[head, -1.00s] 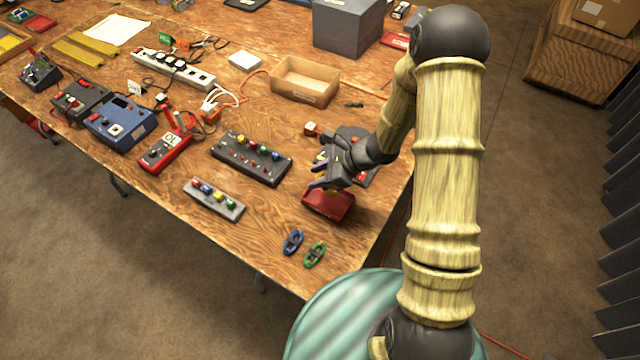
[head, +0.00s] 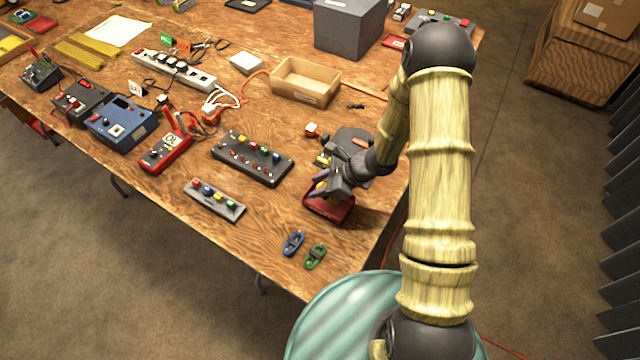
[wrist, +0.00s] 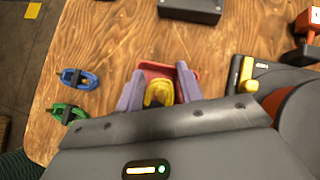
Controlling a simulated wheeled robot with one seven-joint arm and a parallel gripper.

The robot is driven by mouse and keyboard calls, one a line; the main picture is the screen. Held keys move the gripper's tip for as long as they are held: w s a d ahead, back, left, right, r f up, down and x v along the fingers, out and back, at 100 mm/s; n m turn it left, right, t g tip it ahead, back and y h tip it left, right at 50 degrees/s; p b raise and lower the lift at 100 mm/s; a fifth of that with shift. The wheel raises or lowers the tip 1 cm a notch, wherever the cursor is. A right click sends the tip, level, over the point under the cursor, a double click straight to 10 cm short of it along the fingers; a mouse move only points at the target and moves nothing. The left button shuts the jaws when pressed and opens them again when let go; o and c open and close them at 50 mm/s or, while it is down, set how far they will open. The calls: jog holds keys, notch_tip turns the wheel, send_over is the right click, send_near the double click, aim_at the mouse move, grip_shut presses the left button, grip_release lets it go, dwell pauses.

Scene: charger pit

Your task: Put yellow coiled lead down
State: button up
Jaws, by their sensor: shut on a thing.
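The yellow coiled lead (wrist: 158,94) is between the two purple fingers of my gripper (wrist: 158,82) in the wrist view. The fingers are shut on it. In the head view my gripper (head: 322,190) is low over a small red tray (head: 338,211) near the table's right edge. The tray's red floor (wrist: 160,68) shows behind the lead in the wrist view. I cannot tell whether the lead touches the tray. A blue coiled lead (head: 293,243) and a green coiled lead (head: 315,256) lie on the table in front of the tray.
A dark box with coloured terminals (head: 251,159) and a grey strip with coloured knobs (head: 214,199) lie left of the tray. A dark device (head: 352,143) stands close behind my gripper. Bare wood lies around the blue and green leads.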

jog(key=shift+f+b, duration=0.5)
jog(key=o, duration=1.1)
jog(key=shift+r, duration=0.1)
jog(key=shift+r+p, duration=0.8)
jog(key=shift+p, duration=0.25)
jog(key=v, duration=1.1)
jog(key=shift+s+d, duration=0.1)
jog(key=shift+d, duration=0.2)
jog(key=shift+s, duration=0.1)
